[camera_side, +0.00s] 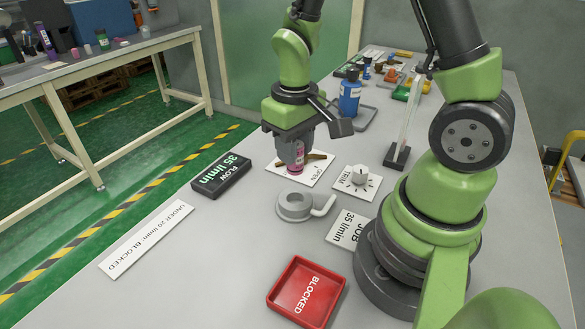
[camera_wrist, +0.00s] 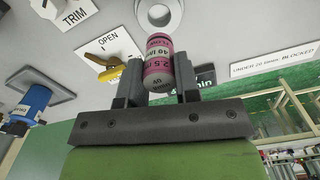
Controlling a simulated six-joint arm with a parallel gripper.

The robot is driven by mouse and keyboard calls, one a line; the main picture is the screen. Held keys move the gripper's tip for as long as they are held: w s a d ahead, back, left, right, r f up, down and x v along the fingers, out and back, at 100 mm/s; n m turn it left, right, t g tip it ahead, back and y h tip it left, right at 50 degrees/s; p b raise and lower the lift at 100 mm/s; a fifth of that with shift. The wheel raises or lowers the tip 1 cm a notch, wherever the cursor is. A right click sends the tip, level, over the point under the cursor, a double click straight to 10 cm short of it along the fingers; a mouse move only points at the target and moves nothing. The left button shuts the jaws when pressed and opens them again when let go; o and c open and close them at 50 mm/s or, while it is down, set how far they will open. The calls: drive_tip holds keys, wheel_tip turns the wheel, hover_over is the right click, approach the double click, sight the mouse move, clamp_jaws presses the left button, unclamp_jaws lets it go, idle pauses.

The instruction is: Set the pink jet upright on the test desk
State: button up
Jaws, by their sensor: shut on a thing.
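The pink jet is a small pink and grey cylinder with printed figures. In the side view the jet (camera_side: 299,158) hangs roughly upright below the wrist, its lower end near the OPEN plate. My gripper (camera_side: 294,152) is shut on it. In the wrist view the jet (camera_wrist: 158,65) sits between the two fingers of my gripper (camera_wrist: 158,85), and its printed side and one round end show. The test desk (camera_side: 240,240) is the grey surface below. I cannot tell whether the jet touches it.
Near the jet are the OPEN plate (camera_side: 318,174) with its lever, the TRIM dial (camera_side: 357,180), the FLOW display (camera_side: 221,175) and a grey round fitting (camera_side: 295,206). A red BLOCKED tray (camera_side: 307,291) lies in front.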

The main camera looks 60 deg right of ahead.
drive_tip(key=a, duration=0.9)
drive_tip(key=shift+m, duration=0.5)
drive_tip(key=shift+w+a+f, duration=0.1)
drive_tip(key=shift+w+f, duration=0.05)
drive_tip(key=shift+f, duration=2.25)
drive_tip(key=shift+w+a+f, duration=0.1)
drive_tip(key=shift+f, duration=2.3)
drive_tip(key=shift+f, duration=0.1)
drive_tip(key=o, duration=0.9)
